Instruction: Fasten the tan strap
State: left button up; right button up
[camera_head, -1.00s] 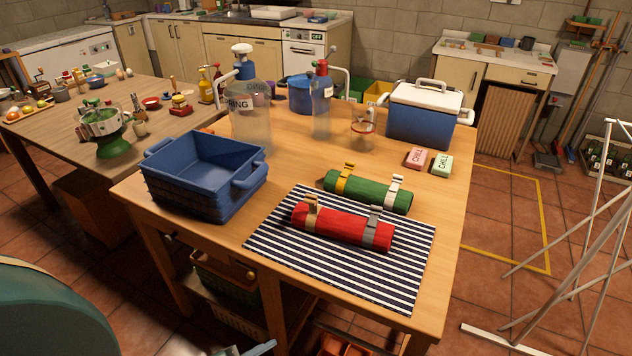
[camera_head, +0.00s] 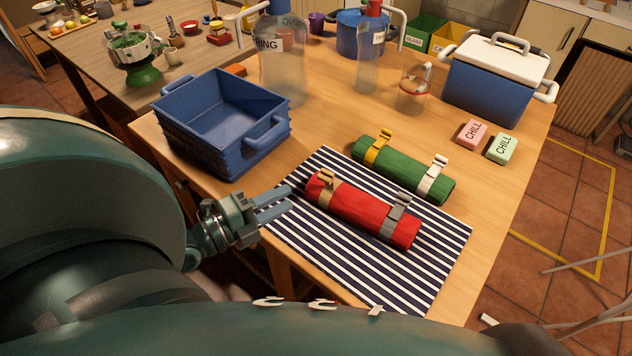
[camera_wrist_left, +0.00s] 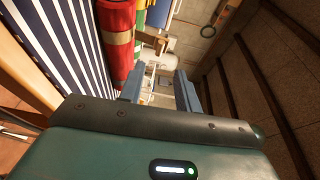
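The tan strap (camera_head: 324,197) is wrapped round the left end of the red roll (camera_head: 358,211), which lies on the striped mat (camera_head: 290,243). Its tan buckle piece (camera_head: 327,179) sticks up from the top of the roll. In the left wrist view the tan strap (camera_wrist_left: 118,38) and its projecting buckle (camera_wrist_left: 152,41) show beside the red roll. My left gripper (camera_head: 284,203) is open and empty, at the mat's left edge, left of the tan strap and apart from it. Its two fingers also show spread in the left wrist view (camera_wrist_left: 158,82). My right gripper is not in view.
A grey strap (camera_head: 392,218) circles the roll's right end. A green roll (camera_head: 402,171) with yellow and white straps lies behind. A blue crate (camera_head: 222,120) stands behind my left gripper. Bottles, a cooler (camera_head: 490,88) and two chill blocks stand farther back. The mat's front is clear.

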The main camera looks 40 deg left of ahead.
pick_arm(q)
jog(key=x, duration=0.8)
jog(key=shift+w+d+b, duration=0.1)
jog(key=shift+w+b, duration=0.2)
jog(key=shift+c, duration=0.2)
grip_shut()
